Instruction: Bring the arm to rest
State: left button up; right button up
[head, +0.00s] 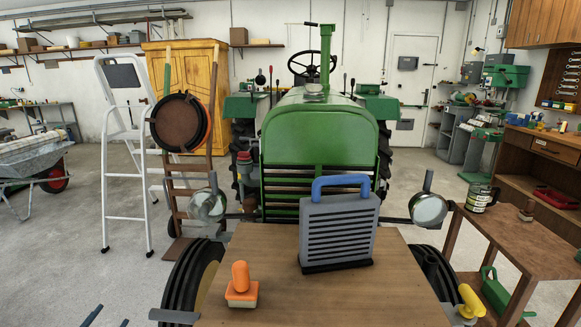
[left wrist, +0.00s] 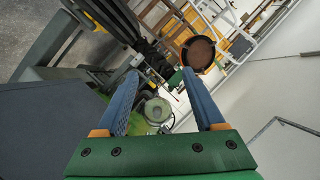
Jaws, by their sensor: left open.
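My left gripper (head: 108,318) shows only as two blue fingertips at the bottom left edge of the head view, left of the brown table (head: 330,305). The fingertips stand apart, with bare floor around them. In the left wrist view my left gripper (left wrist: 158,75) has blue fingers with orange bases on a green palm. It is open, with nothing held between the fingers. The rest of the left arm is hidden below the head view. My right gripper is in neither view.
On the table stand a ribbed grey case with a blue handle (head: 338,232) and an orange-handled block (head: 241,287). The green tractor (head: 320,140) is behind. A white stepladder (head: 125,130) and a wheelbarrow (head: 28,165) stand left. Floor (head: 75,260) left of the table is clear.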

pick_arm(q)
jog(key=s+d+f+n+g+h, duration=0.1)
jog(key=s+d+f+g, duration=0.35)
jog(key=s+f, duration=0.75)
jog(key=s+d+f+n+g+h, duration=0.1)
jog(key=s+d+f+g, duration=0.4)
jog(key=f, duration=1)
jog(key=s+d+f+g, duration=0.1)
jog(key=s+d, duration=0.3)
jog(key=s, duration=0.4)
jog(key=s+d+f+g+h, duration=0.1)
jog(key=s+d+f, duration=0.3)
jog(key=s, duration=0.4)
jog(key=s+d+f+n+g+h, duration=0.1)
jog(key=s+d+f, duration=0.2)
jog(key=s+d, duration=0.3)
jog(key=shift+s+d+f, duration=0.2)
jog(key=shift+s+f, duration=0.05)
jog(key=shift+s, duration=0.7)
